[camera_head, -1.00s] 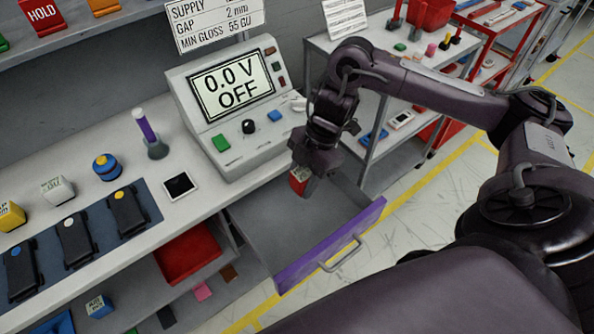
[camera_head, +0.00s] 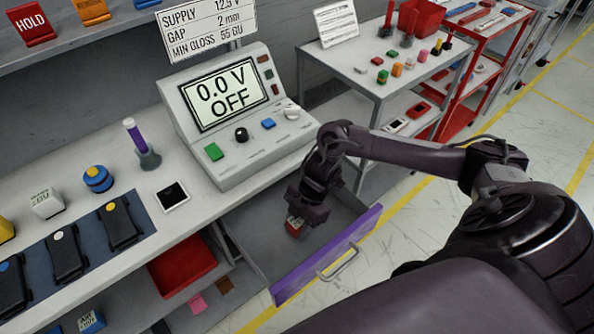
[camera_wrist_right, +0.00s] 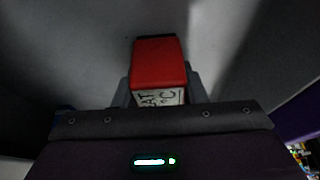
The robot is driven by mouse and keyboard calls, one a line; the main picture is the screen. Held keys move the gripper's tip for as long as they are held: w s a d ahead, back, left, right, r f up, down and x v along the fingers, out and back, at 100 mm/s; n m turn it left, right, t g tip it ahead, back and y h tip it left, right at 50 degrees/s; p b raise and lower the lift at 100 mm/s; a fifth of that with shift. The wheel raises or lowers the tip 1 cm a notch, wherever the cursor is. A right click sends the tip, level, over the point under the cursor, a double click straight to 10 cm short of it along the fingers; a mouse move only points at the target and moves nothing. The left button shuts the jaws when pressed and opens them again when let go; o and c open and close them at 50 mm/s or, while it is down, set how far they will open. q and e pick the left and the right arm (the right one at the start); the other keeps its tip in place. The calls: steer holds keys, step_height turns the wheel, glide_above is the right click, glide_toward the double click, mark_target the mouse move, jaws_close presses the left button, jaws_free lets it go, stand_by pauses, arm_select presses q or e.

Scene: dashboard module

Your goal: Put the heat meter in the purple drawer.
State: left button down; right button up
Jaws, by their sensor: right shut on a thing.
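The purple drawer (camera_head: 328,254) is pulled open below the bench, with its purple front and grey handle facing the aisle. My right gripper (camera_head: 297,226) points down inside the drawer opening. It is shut on the heat meter (camera_head: 295,229), a small red block with a white label. In the right wrist view the heat meter (camera_wrist_right: 160,65) sits between the fingers, its red top showing and part of a label reading "AT" and "°C". The grey drawer floor lies beyond it; I cannot tell whether the meter touches it. My left gripper is not in view.
The power supply (camera_head: 225,110) stands on the bench (camera_head: 190,215) above the drawer. A red tray (camera_head: 182,266) sits on the lower shelf left of the drawer. A grey cart (camera_head: 345,70) with small parts stands behind my right arm.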

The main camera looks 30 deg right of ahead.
steer(key=o, duration=1.1)
steer(key=shift+f, duration=0.1)
steer(key=shift+c, duration=0.2)
steer(key=b+v, duration=0.1)
steer(key=v, duration=1.1)
steer(key=shift+r, duration=0.25)
